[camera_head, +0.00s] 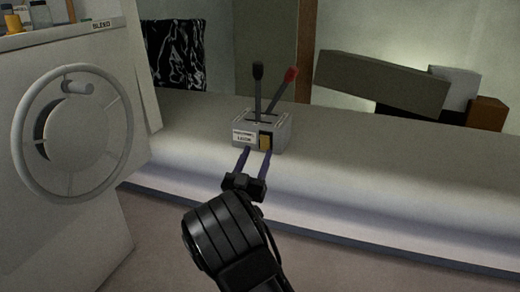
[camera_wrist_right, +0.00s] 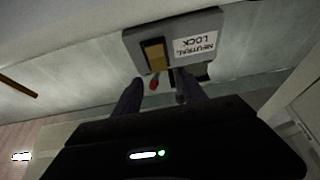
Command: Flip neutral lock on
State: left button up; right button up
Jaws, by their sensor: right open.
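The grey control box (camera_head: 283,128) stands on the white ledge, with a black-knobbed lever (camera_head: 258,85) and a red-knobbed lever (camera_head: 284,84) rising from its top. Its front carries a white label and a yellow-brown neutral lock switch (camera_head: 265,141). In the right wrist view, the label (camera_wrist_right: 196,44) reads "NEUTRAL LOCK" upside down, beside the switch (camera_wrist_right: 154,54). My right gripper (camera_head: 257,152) is open and empty, its fingers pointing at the box's front just below the switch. I cannot tell whether they touch it. My left gripper is not in view.
A white cabinet (camera_head: 118,75) with a round wheel (camera_head: 22,160) stands at the left. A long dark grey block (camera_head: 380,84) and a brown box (camera_head: 487,113) are at the back right. The ledge (camera_head: 400,165) right of the control box is clear.

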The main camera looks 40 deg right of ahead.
jog(key=v, duration=0.3)
dwell(0.5)
